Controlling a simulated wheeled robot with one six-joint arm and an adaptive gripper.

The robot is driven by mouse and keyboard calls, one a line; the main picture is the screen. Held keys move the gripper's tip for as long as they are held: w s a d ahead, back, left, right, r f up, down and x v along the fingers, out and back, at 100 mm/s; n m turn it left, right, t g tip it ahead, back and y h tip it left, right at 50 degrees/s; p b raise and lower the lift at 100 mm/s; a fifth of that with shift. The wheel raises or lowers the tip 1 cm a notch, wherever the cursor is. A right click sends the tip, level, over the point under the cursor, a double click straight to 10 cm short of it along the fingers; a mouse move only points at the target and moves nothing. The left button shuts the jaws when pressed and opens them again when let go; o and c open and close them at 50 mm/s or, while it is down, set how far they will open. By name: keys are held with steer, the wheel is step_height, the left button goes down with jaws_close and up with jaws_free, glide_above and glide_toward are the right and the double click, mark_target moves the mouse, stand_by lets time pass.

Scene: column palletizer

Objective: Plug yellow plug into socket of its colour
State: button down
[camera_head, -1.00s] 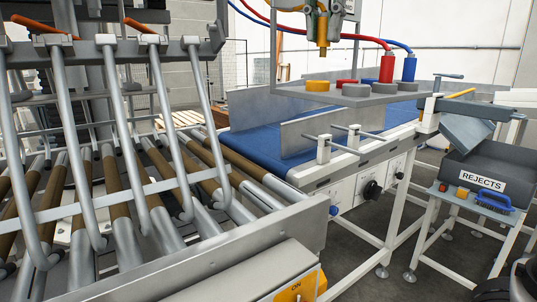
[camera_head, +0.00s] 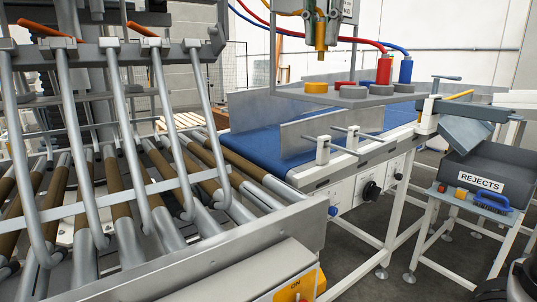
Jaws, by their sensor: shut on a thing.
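My gripper (camera_head: 321,14) is at the top edge of the picture, partly cut off, shut on the yellow plug (camera_head: 321,36). The plug hangs upright with its narrow end down, and a yellow cable leads off to its upper left. The yellow socket (camera_head: 316,87) is a low round piece on the grey panel (camera_head: 437,97). The plug is above the yellow socket, with a clear gap between them. How well they line up in depth cannot be told. The socket's opening is not clearly seen.
A red plug (camera_head: 384,70) and a blue plug (camera_head: 405,71) stand upright on the panel, with cables rising behind. A red disc (camera_head: 345,83) and grey discs (camera_head: 354,91) are also there. A blue conveyor belt (camera_head: 256,140) runs below. Roller racks fill the left; a rejects bin (camera_head: 478,172) stands right.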

mark_target(318, 49)
steer(key=shift+w+a+f, duration=0.1)
steer(key=shift+w+f, duration=0.4)
steer(key=shift+w, duration=0.1)
steer(key=shift+a+f, duration=0.1)
steer(key=shift+f, duration=0.4)
steer(key=shift+w+f, duration=0.25)
steer(key=shift+f, duration=0.3)
steer(key=shift+w+f, duration=0.25)
steer(key=shift+w, duration=0.25)
steer(key=shift+w+f, duration=0.25)
steer(key=shift+w, duration=0.2)
steer(key=shift+s+r, duration=0.1)
steer(key=shift+f, duration=0.2)
steer(key=shift+s+a, duration=0.1)
steer(key=shift+a, duration=0.05)
steer(key=shift+s+a+r, duration=0.15)
steer(key=shift+s+a, duration=0.2)
steer(key=shift+s, duration=0.2)
